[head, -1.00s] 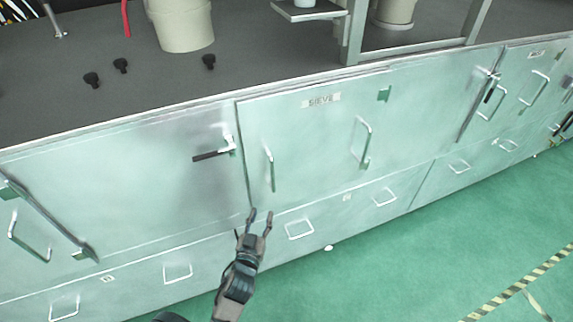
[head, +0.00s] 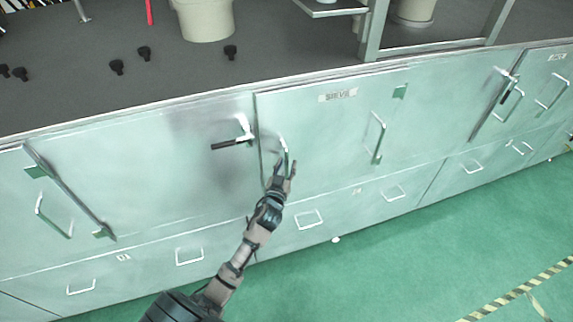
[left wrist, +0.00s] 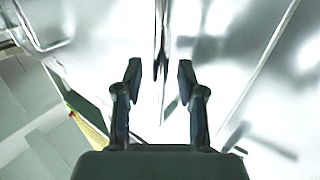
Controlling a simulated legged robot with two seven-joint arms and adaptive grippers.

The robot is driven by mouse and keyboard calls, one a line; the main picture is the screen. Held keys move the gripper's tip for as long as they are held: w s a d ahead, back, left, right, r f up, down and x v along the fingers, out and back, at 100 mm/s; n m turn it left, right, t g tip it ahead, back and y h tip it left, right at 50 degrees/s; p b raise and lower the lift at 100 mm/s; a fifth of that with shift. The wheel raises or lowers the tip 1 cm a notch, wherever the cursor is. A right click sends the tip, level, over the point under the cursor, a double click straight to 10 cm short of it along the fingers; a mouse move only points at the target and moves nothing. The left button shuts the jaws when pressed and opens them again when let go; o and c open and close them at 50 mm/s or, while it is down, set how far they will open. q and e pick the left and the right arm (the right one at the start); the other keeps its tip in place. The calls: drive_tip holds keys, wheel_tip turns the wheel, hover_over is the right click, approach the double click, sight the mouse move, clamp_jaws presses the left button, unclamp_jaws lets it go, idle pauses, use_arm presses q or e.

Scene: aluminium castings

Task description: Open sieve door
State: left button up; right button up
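The sieve door (head: 330,140) is a pale green metal panel labelled "SIEVE" in the head view, and it looks closed. A upright metal handle (head: 284,146) is near its left edge, and a second handle (head: 378,138) is further right. My left gripper (head: 284,168) is at the lower part of the left handle, its fingers overlapping it in the picture. In the left wrist view the gripper (left wrist: 158,80) is open, with a thin upright bar (left wrist: 161,35), apparently the handle, between and beyond the fingers. Contact cannot be told. My right gripper is not in view.
A latch with a dark lever (head: 232,143) is just left of the door. Drawers with handles (head: 310,220) run below. The countertop (head: 180,85) holds dark knobs and a pale bucket (head: 207,18). The green floor (head: 420,270) is clear in front.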

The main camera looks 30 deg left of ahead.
use_arm(q)
drive_tip(key=shift+w, duration=0.25)
drive_tip(key=shift+a, duration=0.1)
clamp_jaws()
drive_tip(key=shift+s, duration=0.1)
